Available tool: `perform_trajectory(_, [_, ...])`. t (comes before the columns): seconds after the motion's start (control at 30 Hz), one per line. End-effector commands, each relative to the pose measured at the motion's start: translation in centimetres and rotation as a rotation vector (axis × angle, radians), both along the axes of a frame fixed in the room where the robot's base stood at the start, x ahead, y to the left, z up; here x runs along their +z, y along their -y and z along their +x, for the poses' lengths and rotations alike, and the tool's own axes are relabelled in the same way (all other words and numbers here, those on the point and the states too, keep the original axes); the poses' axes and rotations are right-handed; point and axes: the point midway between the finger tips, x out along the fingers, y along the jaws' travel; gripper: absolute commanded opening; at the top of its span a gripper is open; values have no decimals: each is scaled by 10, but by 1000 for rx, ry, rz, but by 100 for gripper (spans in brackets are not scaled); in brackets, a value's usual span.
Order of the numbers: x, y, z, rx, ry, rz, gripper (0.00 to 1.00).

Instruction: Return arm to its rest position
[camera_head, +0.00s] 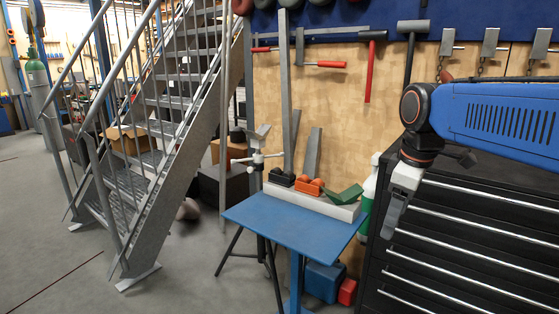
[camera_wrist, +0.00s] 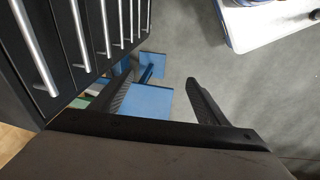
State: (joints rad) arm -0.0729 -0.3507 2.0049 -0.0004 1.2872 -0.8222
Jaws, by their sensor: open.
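My gripper (camera_head: 394,213) hangs down at the right in the head view, in front of the black drawer cabinet and to the right of the small blue table. My blue arm reaches in from the right edge above it. In the wrist view my gripper (camera_wrist: 156,83) has its two dark fingers wide apart, with nothing between them but the blue table and grey floor beyond. No held object shows in either view.
The black drawer cabinet (camera_head: 455,236) stands close behind my gripper. The blue table (camera_head: 290,232) bears a grey block with black, orange and green pieces. A metal staircase (camera_head: 180,165) stands left. A white-topped surface (camera_wrist: 270,25) shows in the wrist view. Floor at left is clear.

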Motion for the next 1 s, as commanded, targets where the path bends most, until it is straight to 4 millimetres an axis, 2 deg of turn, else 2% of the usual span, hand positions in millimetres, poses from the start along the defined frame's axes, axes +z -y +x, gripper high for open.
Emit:
perform_trajectory(0.03, [-9,4,-17,-63,16,13,69])
perform_trajectory(0.1, [-22,8,-35,-155,37,34,69])
perform_trajectory(0.5, [-110,24,-133,-662,154,183,69])
perform_trajectory(0.7, [-142,27,-159,-815,185,241,69])
perform_trajectory(1.0, [-150,28,-164,-857,194,258,69])
